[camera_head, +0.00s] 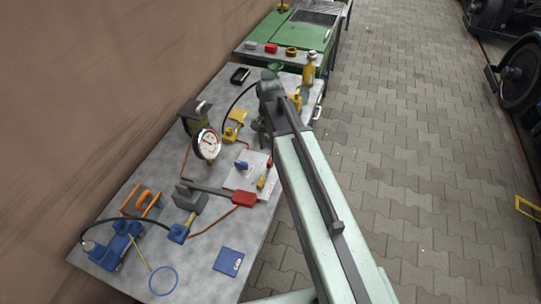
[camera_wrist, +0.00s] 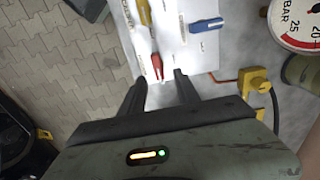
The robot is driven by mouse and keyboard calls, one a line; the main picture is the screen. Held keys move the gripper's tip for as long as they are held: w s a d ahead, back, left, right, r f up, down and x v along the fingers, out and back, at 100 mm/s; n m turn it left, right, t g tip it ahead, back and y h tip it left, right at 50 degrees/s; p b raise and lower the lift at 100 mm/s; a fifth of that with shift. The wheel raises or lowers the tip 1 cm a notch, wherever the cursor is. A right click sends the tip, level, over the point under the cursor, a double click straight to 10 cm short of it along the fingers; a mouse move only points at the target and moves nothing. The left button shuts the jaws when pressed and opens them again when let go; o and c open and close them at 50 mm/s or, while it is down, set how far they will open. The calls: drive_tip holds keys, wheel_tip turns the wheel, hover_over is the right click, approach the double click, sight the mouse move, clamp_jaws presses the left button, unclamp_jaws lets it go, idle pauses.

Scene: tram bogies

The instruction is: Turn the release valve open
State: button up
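A pale valve panel (camera_head: 236,182) lies on the grey table, with a blue handle (camera_head: 241,165), a yellow handle (camera_head: 261,182) and a red handle (camera_head: 269,162). In the wrist view the panel (camera_wrist: 178,50) shows the yellow handle (camera_wrist: 144,12), the red handle (camera_wrist: 157,66) and the blue handle (camera_wrist: 206,25). The labels are too blurred to tell which is the release valve. My gripper (camera_wrist: 160,76) is open, its fingertips either side of the red handle's end in the picture. I cannot tell whether they touch it. In the head view my arm partly hides the gripper.
A round pressure gauge (camera_head: 207,144) stands left of the panel. A red-ended lever tool (camera_head: 243,198), blue pump parts (camera_head: 118,245) and a yellow fitting (camera_head: 235,122) with hoses crowd the table. A yellow bottle (camera_head: 308,72) stands at the far edge. Paved floor (camera_head: 400,150) lies clear at right.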

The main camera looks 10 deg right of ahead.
sight(270, 159)
drive_tip(key=f+b, duration=0.6)
drive_tip(key=f, duration=0.1)
drive_tip(key=shift+d, duration=0.2)
drive_tip(key=shift+r, duration=0.1)
clamp_jaws()
drive_tip(key=shift+a, duration=0.1)
